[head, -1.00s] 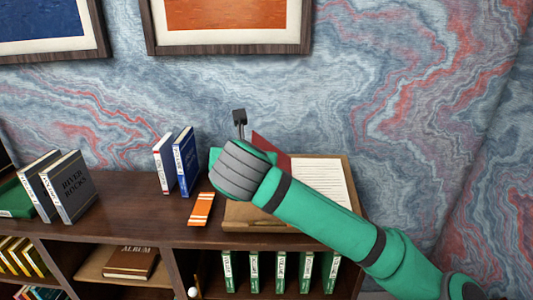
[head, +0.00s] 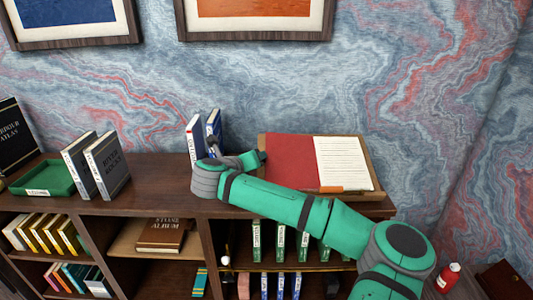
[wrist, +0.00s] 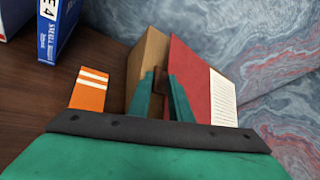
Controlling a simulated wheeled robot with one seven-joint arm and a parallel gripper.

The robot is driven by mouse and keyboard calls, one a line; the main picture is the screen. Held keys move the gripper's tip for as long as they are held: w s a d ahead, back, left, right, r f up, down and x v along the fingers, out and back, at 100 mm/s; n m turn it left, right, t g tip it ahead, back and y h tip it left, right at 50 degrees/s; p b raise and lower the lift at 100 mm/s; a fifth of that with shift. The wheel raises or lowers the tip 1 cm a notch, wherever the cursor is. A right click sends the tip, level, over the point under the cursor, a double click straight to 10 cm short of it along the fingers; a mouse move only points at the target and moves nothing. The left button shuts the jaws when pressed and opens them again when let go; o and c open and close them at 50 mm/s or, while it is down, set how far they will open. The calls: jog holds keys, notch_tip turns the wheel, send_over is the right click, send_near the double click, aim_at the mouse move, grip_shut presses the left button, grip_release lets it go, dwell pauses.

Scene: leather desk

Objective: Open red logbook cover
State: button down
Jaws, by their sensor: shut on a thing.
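The red logbook cover (head: 290,160) is swung out to the left, beside the white lined page (head: 342,163). It looks nearly flat on the brown board (head: 374,160); I cannot tell whether it rests on it. In the wrist view the red cover (wrist: 197,75) stands right of my gripper fingers, with the page (wrist: 223,97) beyond. My gripper (head: 259,158) is at the cover's left edge. Its two green fingers (wrist: 161,90) are shut on a small brown tab (wrist: 160,78) at that edge. My arm crosses in front of the board's lower left.
Blue and white upright books (head: 212,130) stand left behind my gripper. An orange striped item (wrist: 90,90) lies on the wooden top left of the board. A green tray (head: 45,178) and grey books (head: 106,165) are farther left. Shelves with books are below.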

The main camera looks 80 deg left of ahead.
jog(key=shift+s+a+f+t, duration=0.1)
jog(key=shift+a+f+t, duration=0.15)
jog(key=shift+f, duration=0.45)
jog(key=shift+s, duration=0.1)
jog(key=c, duration=2.1)
grip_release()
jog(key=v, duration=1.1)
jog(key=shift+a+r, duration=0.1)
